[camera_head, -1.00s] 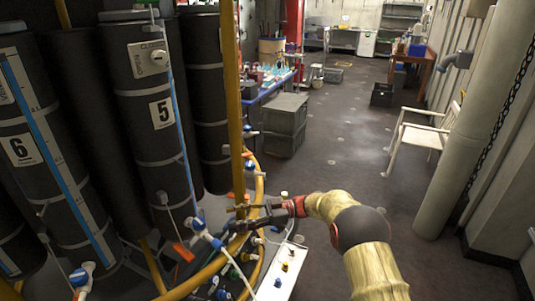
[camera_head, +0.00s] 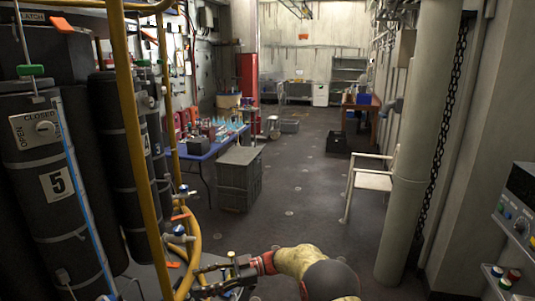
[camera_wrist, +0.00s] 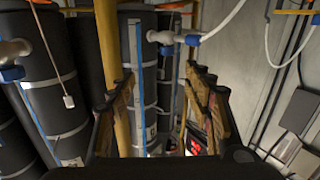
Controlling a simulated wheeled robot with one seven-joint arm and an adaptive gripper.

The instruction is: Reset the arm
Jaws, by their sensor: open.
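My arm (camera_head: 298,262), in a yellowish sleeve, rises from the bottom of the head view and reaches left. My gripper (camera_head: 203,279) is at its end, low in the picture, beside the yellow pipes and hoses. In the wrist view my gripper (camera_wrist: 160,108) has its two worn fingers spread wide apart, with nothing between them. Beyond the fingers stand dark cylinders and a yellow post; I cannot tell how close the fingertips are to them.
Grey crates (camera_head: 238,182), a white chair (camera_head: 372,181) and a pale column (camera_head: 412,170) stand ahead. A control panel (camera_head: 518,215) is at the right. Open floor (camera_head: 305,180) lies between.

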